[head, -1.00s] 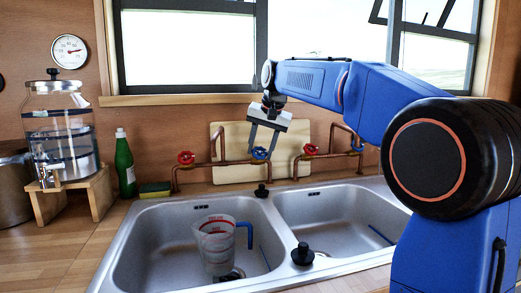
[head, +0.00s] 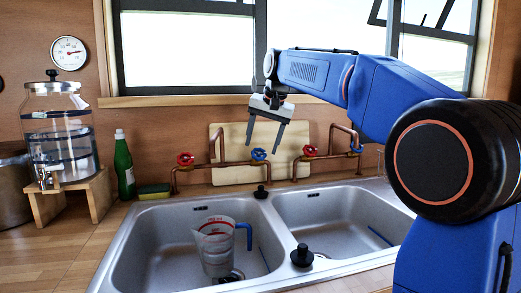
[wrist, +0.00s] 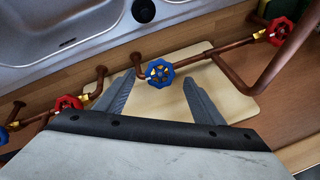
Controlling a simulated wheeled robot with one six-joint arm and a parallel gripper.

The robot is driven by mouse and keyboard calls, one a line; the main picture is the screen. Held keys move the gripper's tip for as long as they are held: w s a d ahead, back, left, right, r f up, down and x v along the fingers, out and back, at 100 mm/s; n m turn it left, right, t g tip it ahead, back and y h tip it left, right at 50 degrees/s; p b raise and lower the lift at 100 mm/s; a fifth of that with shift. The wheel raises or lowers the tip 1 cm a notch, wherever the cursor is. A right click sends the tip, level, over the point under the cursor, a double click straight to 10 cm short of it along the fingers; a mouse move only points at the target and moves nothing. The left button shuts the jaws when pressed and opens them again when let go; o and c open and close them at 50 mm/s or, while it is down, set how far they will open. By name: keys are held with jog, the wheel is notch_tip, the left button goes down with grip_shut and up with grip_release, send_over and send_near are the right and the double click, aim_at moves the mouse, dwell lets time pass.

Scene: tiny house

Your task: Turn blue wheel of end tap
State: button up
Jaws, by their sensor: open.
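Two copper taps stand behind the sink, each with a red and a blue wheel. The left tap's blue wheel (head: 259,154) is just below my gripper (head: 263,146), which is open and empty with its fingers pointing down. In the wrist view this blue wheel (wrist: 159,73) appears between the two spread fingertips; I cannot tell whether they touch it. The left tap's red wheel (head: 185,158) is to the left. The right tap has a red wheel (head: 310,150) and a blue wheel (head: 357,147), at the end of the row and away from my gripper.
A cream board (head: 234,175) leans on the wall behind the left tap. The double sink (head: 150,230) holds a measuring jug (head: 215,247). A green bottle (head: 124,168), a sponge (head: 154,191) and a water dispenser (head: 60,130) stand left. A window is above.

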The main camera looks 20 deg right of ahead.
jog(key=v, duration=1.4)
jog(key=shift+a, duration=0.1)
dwell(0.9)
jog(key=n+h, duration=0.2)
jog(key=n, duration=0.5)
send_near(259, 153)
jog(key=x, duration=0.8)
jog(key=shift+w+f, duration=0.15)
jog(key=shift+f, duration=0.15)
jog(key=c, duration=1)
